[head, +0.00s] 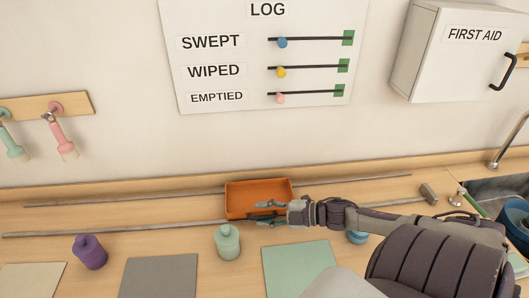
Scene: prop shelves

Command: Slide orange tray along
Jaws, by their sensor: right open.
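The orange tray (259,186) sits on the wooden counter between two long thin metal rails, near the middle of the head view. My right gripper (266,211) comes in from the right and is open at the tray's near right side. Its fingers overlap the tray's front wall and lower right corner in the picture. I cannot tell whether they touch it. Part of the tray's front and right side is hidden behind the fingers. My left gripper does not show.
A mint jar (228,243) stands just in front of the tray, and a purple jar (89,253) is further left. A grey mat (159,277) and a green mat (299,268) lie in front. The rails (115,229) run left and right. A sink (490,194) is at right.

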